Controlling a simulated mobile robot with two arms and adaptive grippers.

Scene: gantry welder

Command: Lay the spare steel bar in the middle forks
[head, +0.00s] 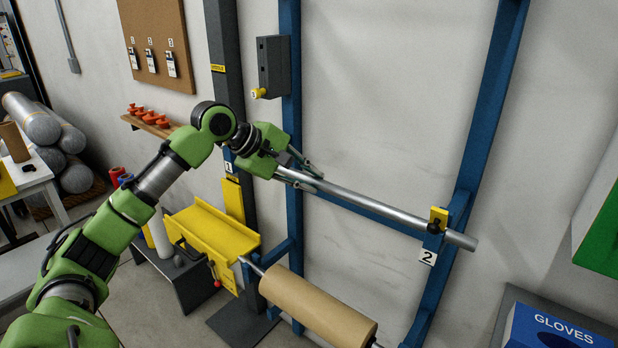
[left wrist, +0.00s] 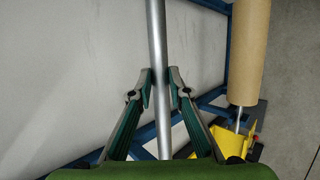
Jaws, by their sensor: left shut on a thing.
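The steel bar (head: 372,202) is a long grey rod, sloping down to the right in the head view. My left gripper (head: 303,172) is shut on it near its left end. In the left wrist view the bar (left wrist: 156,30) runs between the two fingers (left wrist: 160,84). The bar's right end passes the yellow-topped fork (head: 438,217) on the right blue post, above the label 2, and sticks out beyond it. I cannot tell whether it rests in that fork. The left fork is hidden behind my gripper and arm. My right gripper is not in view.
A brown paper roll (head: 318,308) hangs on a lower bar between the blue posts (head: 480,110). A yellow tray (head: 212,228) stands left of it. A grey box (head: 272,66) with a yellow knob is above my gripper. A blue gloves box (head: 555,328) is at lower right.

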